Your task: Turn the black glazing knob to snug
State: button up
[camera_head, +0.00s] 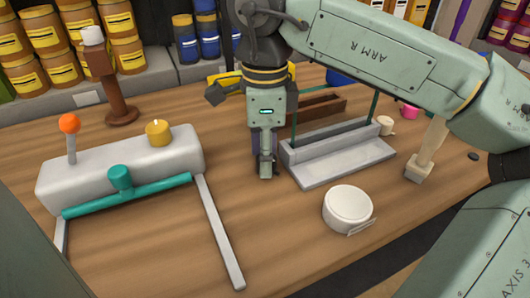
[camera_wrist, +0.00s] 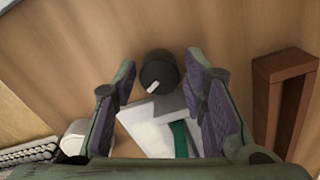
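The black knob (camera_wrist: 158,72) shows in the wrist view as a round dark cap with a white pointer line that points toward the lower left of the picture. It sits at the end of a grey stepped fixture (camera_head: 345,158), which has a green frame. My gripper (camera_head: 266,172) points down at the left end of this fixture. In the wrist view my gripper (camera_wrist: 162,66) is open, with one purple-padded finger on each side of the knob and gaps showing. I cannot tell how high the fingertips are above it.
A white round dish (camera_head: 348,208) stands in front of the fixture. A grey block with teal bar (camera_head: 120,178) lies to the left. Bare table lies between block and dish.

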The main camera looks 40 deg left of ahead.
notch_tip(320, 180, up, 12)
jog(key=shift+f, duration=0.25)
dwell(0.6)
